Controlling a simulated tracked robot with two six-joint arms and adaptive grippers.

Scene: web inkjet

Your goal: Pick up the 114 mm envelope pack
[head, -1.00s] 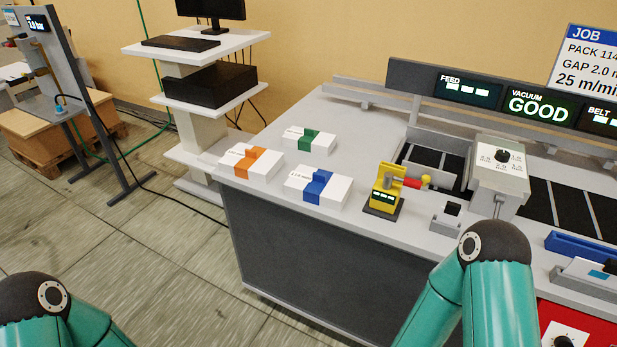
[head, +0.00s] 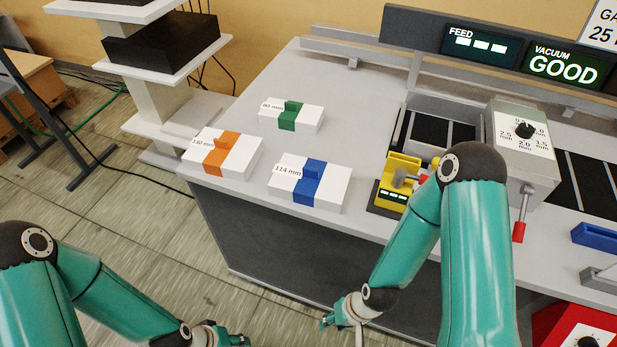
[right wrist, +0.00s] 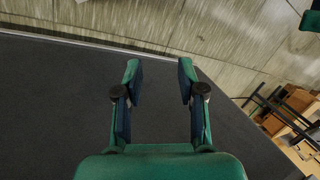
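The 114 mm envelope pack (head: 333,187) is a white block with a blue band and a blue tab, lying on the grey table top near its front edge. My right gripper (head: 340,322) is below it, in front of the table's dark side, and only partly shows in the head view. In the right wrist view my right gripper (right wrist: 159,85) is open with nothing between its fingers. My left gripper (head: 232,338) is at the bottom edge of the head view, cut off, so its opening cannot be judged.
An orange-banded 130 mm pack (head: 239,160) lies left of the blue one, and a green-banded 80 mm pack (head: 309,119) lies behind. A yellow device (head: 396,190) stands close on the right. The feeder unit (head: 525,150) is further right. Bare table top lies behind the packs.

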